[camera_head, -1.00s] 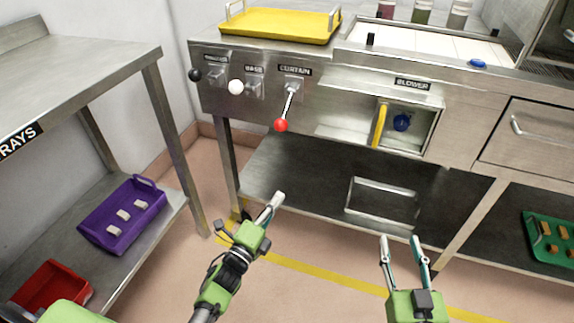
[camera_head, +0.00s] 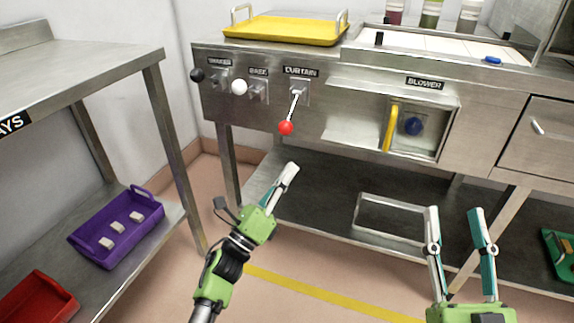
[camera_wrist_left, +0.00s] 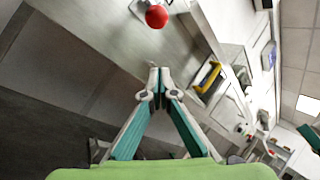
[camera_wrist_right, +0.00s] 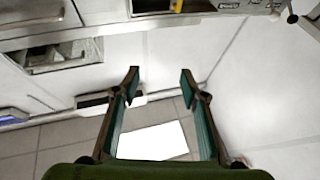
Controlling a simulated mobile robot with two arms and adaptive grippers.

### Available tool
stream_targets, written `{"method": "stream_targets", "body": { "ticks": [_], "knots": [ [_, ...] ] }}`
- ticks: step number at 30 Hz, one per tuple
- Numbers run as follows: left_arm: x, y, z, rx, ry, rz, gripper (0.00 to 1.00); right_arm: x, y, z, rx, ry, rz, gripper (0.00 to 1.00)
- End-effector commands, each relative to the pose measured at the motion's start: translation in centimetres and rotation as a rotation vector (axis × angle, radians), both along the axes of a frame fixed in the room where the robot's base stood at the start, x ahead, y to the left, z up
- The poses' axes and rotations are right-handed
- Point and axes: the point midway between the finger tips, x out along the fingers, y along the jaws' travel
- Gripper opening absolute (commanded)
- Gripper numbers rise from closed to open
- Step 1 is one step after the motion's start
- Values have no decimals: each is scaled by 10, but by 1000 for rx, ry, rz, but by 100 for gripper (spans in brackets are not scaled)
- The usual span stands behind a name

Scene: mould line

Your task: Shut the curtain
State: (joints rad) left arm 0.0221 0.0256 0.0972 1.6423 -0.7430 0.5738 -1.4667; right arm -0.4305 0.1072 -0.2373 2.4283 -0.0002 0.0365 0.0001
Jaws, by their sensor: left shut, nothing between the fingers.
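The curtain lever has a red ball knob (camera_head: 286,128) and a metal stem that hangs down and slightly left from its mount under the CURTAIN label (camera_head: 300,72). The knob also shows at the top of the left wrist view (camera_wrist_left: 156,16). My left gripper (camera_head: 291,168) is shut and empty, below the red knob and apart from it. Its fingertips meet in the left wrist view (camera_wrist_left: 159,70). My right gripper (camera_head: 454,212) is open and empty at the lower right, in front of the lower shelf. Its spread fingers show in the right wrist view (camera_wrist_right: 160,78).
Levers with a white knob (camera_head: 239,87) and a black knob (camera_head: 197,75) are left of the curtain lever. A yellow tray (camera_head: 285,30) sits above. A side table (camera_head: 85,75) stands left.

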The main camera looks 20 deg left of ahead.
Motion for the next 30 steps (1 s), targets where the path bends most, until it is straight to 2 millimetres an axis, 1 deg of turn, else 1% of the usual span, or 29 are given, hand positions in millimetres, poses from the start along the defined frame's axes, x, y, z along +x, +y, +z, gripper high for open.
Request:
{"method": "stream_targets", "body": {
  "ticks": [1,9,12,15,19,24,30],
  "knots": [
    [8,-3,6,1,-3,0,0,-1,0,2,4,-13,1,40],
    [57,-20,33,0,-4,0,0,-13,0,22,36,-125,8,40],
    [70,-23,41,3,-2,1,0,-18,-1,30,46,-162,9,40],
    [61,-7,48,5,-1,2,0,-14,-1,25,38,-131,8,40],
    [57,4,53,2,1,1,0,-12,0,22,33,-114,6,40],
    [54,9,56,0,1,1,0,-11,0,20,31,-107,6,40],
    [54,9,56,-1,1,0,0,-11,0,20,31,-106,6,40]
  ]
}}
